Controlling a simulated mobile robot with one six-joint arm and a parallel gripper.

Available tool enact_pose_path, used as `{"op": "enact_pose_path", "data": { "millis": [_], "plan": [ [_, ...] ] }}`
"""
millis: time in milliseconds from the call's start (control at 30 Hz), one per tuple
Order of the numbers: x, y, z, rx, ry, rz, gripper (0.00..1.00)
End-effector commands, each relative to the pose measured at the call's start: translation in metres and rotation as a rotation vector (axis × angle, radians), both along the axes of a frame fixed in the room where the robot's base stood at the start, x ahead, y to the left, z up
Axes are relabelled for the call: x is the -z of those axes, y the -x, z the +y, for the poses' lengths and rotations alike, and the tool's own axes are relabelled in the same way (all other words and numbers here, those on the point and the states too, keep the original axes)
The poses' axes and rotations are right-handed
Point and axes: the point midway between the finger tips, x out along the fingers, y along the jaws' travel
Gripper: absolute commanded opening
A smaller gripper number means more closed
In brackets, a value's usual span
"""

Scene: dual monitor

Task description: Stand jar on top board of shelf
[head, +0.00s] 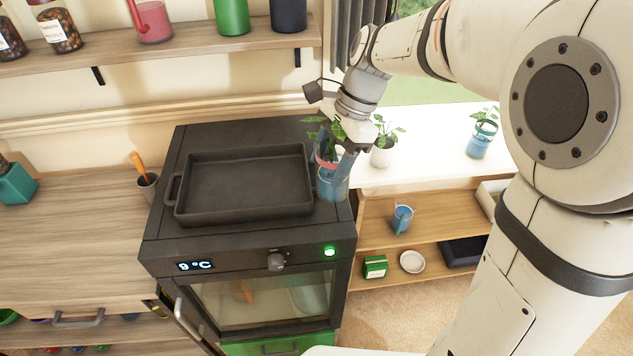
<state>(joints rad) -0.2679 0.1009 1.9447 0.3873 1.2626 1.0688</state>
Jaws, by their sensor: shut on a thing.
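My gripper (345,160) is shut on a blue see-through jar (333,184) with a reddish band near its rim. The jar looks upright and shows at the right edge of the black oven top, beside the tray; I cannot tell whether its base touches anything. Green leaves show at its mouth, partly hidden by my gripper. To the right is a low wooden shelf, its sunlit top board (440,152) bearing a potted plant (382,152) and another blue jar with leaves (479,143).
A black tray (245,185) covers much of the oven top (190,232). The low shelf's middle board (425,233) holds a blue cup (402,220). A wall shelf (180,48) with several jars hangs at upper left. The top board has bare room between its plants.

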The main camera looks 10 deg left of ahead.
Motion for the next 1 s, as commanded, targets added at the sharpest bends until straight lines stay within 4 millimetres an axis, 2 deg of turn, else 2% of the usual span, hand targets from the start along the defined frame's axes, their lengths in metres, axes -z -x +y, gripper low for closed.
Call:
{"op": "enact_pose_path", "data": {
  "millis": [100,267,500,867,900,1000],
  "plan": [
    [0.016,0.0,0.0,-0.001,-0.001,0.001,0.25],
    [0.028,0.0,0.001,-0.002,0.0,0.0,0.25],
    [0.058,0.001,0.001,-0.004,0.0,0.001,0.25],
    [0.063,0.0,0.001,-0.004,0.0,-0.002,0.25],
    [0.063,0.001,0.001,-0.004,0.0,-0.002,0.59],
    [0.062,0.001,0.001,-0.004,0.0,-0.002,0.68]
  ]
}}
